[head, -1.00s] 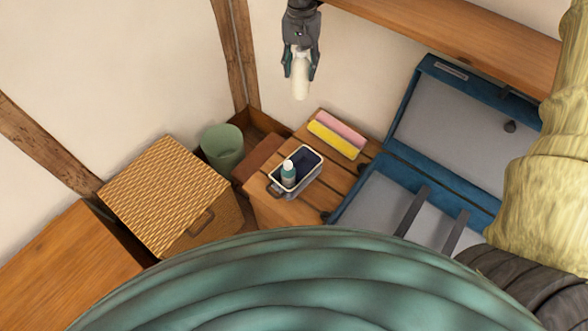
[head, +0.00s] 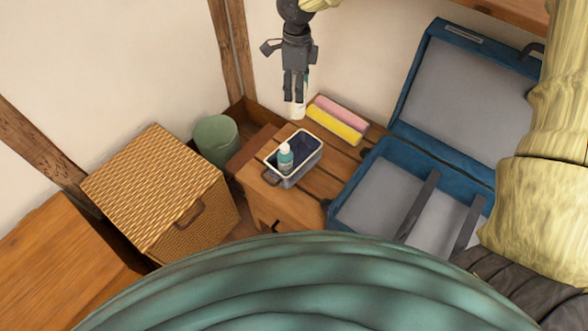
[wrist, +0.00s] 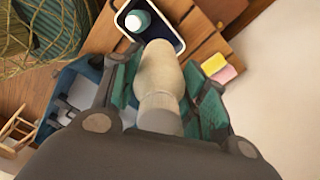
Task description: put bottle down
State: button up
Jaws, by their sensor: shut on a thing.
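My gripper (head: 295,88) hangs at the upper middle of the head view, fingers pointing down. It is shut on a pale cream bottle (wrist: 162,75), which fills the middle of the wrist view between the green finger pads. In the head view only the bottle's lower end (head: 298,111) shows below the fingers, near the back edge of the slatted wooden surface. I cannot tell whether it touches the wood. A second bottle, teal with a white cap (head: 285,158), stands in a dark-lined basket (head: 297,178) just in front; it also shows in the wrist view (wrist: 138,20).
Pink and yellow folded items (head: 337,122) lie right of the held bottle. An open blue suitcase (head: 366,165) is further right. A green bin (head: 216,141) and a wicker box (head: 160,190) stand left. Bare slats (head: 325,180) show between basket and suitcase.

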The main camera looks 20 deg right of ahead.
aim_at(303, 114)
jog(key=f+m+b, duration=0.2)
jog(key=f+m, duration=0.1)
jog(key=m, duration=0.1)
jog(key=d+f+m+b, duration=0.1)
jog(key=f+m+b, duration=0.2)
jog(key=f+m, duration=0.1)
jog(key=d+f+m+b, duration=0.1)
jog(key=f+m+b, duration=0.2)
jog(key=m, duration=0.3)
jog(key=shift+s+f, duration=0.2)
jog(key=shift+f, duration=0.2)
notch_tip(303, 114, down, 11)
jog(key=m+b, duration=0.2)
jog(key=b, duration=0.1)
jog(key=shift+d+m, duration=0.35)
jog(key=shift+m, duration=0.05)
jog(key=shift+f, duration=0.25)
jog(key=o, duration=1.2)
notch_tip(303, 114, up, 12)
jog(key=shift+r+p, duration=0.15)
jog(key=shift+p, duration=0.85)
